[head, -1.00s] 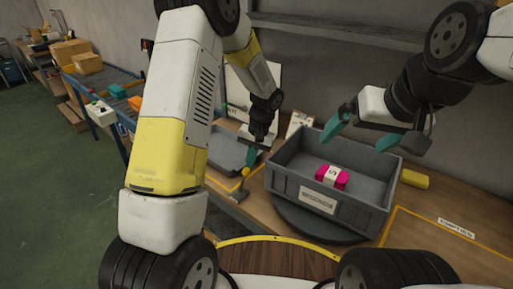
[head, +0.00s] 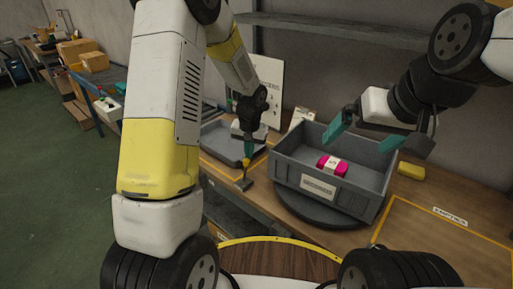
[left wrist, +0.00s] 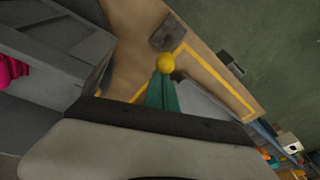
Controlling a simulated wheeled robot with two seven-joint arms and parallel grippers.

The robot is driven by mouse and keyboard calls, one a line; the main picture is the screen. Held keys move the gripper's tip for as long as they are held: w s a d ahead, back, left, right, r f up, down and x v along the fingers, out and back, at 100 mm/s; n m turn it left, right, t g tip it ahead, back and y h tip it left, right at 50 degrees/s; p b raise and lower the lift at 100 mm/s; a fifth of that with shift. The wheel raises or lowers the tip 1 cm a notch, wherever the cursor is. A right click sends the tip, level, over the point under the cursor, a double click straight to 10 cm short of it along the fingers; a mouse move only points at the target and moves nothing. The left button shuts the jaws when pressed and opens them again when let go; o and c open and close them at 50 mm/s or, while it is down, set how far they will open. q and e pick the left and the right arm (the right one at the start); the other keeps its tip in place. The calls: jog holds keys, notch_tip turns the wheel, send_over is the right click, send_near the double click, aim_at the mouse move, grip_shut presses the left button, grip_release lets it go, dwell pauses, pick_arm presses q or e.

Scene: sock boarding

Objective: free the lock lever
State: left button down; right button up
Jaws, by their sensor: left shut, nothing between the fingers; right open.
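The lock lever shows as a yellow knob (head: 246,162) on a short stem above a dark grey block (head: 243,184), at the front edge of the bench just left of the turntable (head: 312,215). My left gripper (head: 249,150) points down over the knob with its fingers shut and empty. In the left wrist view the shut teal fingers (left wrist: 162,93) end right at the yellow knob (left wrist: 167,63); I cannot tell whether they touch it. My right gripper (head: 368,142) is open and empty above the back of the grey tote (head: 372,205).
The tote stands on the turntable and holds a pink bundle with a white band (head: 333,166). A grey tray (head: 218,143) lies left behind the lever. A yellow block (head: 411,171) lies right of the tote. The yellow-outlined bench area at front right (head: 440,240) is clear.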

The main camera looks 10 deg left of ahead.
pick_arm(q)
jog(key=shift+s+a+r+t+h, duration=0.2)
jog(key=shift+s+a+t, duration=0.1)
jog(key=shift+s, duration=0.1)
jog(key=shift+s+a+r+t+h, duration=0.1)
jog(key=shift+s+a+t+h, duration=0.1)
jog(key=shift+s+t, duration=0.15)
jog(key=s+a+f, duration=0.1)
jog(key=s+a, duration=0.2)
jog(key=s, duration=0.2)
jog(key=shift+s+a, duration=0.4)
jog(key=shift+s+a+f, duration=0.1)
jog(key=shift+f, duration=0.05)
jog(key=w+r, duration=0.3)
jog(key=w, duration=0.2)
jog(key=s+a+r, duration=0.2)
jog(key=s+r, duration=0.4)
jog(key=s, duration=0.1)
jog(key=shift+a, duration=0.2)
jog(key=shift+s+r, duration=0.1)
jog(key=shift+r, duration=0.05)
